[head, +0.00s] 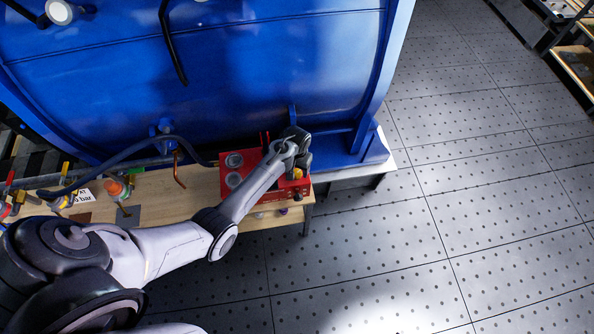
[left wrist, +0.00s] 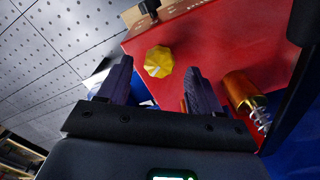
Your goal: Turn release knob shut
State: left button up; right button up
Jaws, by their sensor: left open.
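A yellow faceted release knob (left wrist: 158,61) sits on the face of a red box (left wrist: 215,45) in the left wrist view. My left gripper (left wrist: 160,82) is open, with its two dark fingers pointing toward the knob, one on each side in the picture. I cannot tell whether either finger touches it. In the head view, my left gripper (head: 296,150) is over the right end of the red box (head: 232,190), and the yellow knob (head: 298,174) shows just below it. My right gripper is not in view.
A brass cylinder with a spring (left wrist: 243,92) stands beside the right finger. A large blue tank (head: 270,70) rises behind the wooden bench (head: 160,212). An orange part (head: 116,187) and a hose (head: 120,158) lie left. Grey floor (head: 450,210) is clear at right.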

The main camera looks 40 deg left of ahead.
aim_at(297, 174)
pick_arm(q)
jog(key=shift+f, duration=1.1)
jog(key=c, duration=1.1)
jog(key=shift+o, duration=0.2)
